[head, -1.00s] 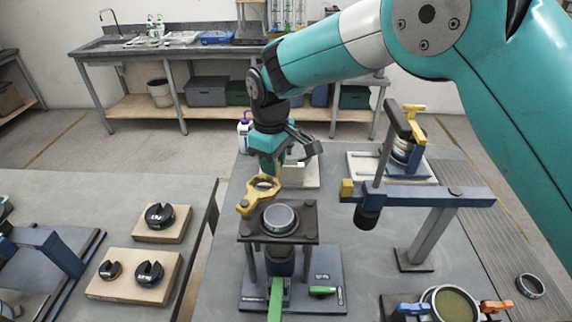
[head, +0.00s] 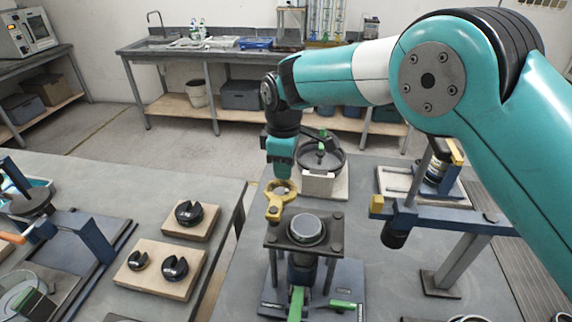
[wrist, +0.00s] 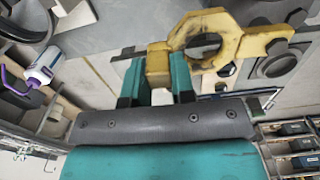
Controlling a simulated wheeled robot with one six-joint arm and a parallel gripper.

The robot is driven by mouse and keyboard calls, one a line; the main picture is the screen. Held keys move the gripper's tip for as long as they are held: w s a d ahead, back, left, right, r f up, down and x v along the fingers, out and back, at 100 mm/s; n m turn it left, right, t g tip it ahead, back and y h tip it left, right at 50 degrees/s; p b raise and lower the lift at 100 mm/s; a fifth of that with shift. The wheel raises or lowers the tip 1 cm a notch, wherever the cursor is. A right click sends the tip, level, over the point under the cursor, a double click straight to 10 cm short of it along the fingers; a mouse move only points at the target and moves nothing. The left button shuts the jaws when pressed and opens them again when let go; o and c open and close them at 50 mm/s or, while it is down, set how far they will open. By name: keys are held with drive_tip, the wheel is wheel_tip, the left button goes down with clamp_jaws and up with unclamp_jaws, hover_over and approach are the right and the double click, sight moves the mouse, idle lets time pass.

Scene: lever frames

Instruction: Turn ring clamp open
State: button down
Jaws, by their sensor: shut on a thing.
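The yellow ring clamp (head: 281,190) has a round opening and a bolted lower end. It shows beside the far left corner of a dark raised plate (head: 285,240), which carries a round silver-rimmed cup (head: 308,229). In the wrist view the clamp (wrist: 228,50) runs from between my fingers to the right. My gripper (wrist: 157,85) has both teal fingers around the clamp's square tab and is shut on it. In the head view my gripper (head: 281,168) is just above the ring and partly hides its top. I cannot tell whether the clamp's lower end touches the plate.
A blue bracket (head: 450,217) on a grey post stands right of the plate. A dark round pan (head: 333,160) sits on a pale base behind it. Wooden boards (head: 150,278) with black slotted discs lie on the left table. A purple-and-white bottle (wrist: 45,65) shows in the wrist view.

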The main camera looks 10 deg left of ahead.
drive_tip(key=shift+a+r, duration=0.1)
drive_tip(key=shift+r, duration=0.05)
drive_tip(key=c, duration=1)
unclamp_jaws()
drive_tip(key=shift+o, duration=0.2)
wheel_tip(320, 180, up, 17)
drive_tip(key=b, duration=0.2)
drive_tip(key=shift+r, duration=0.15)
drive_tip(key=shift+s, duration=0.1)
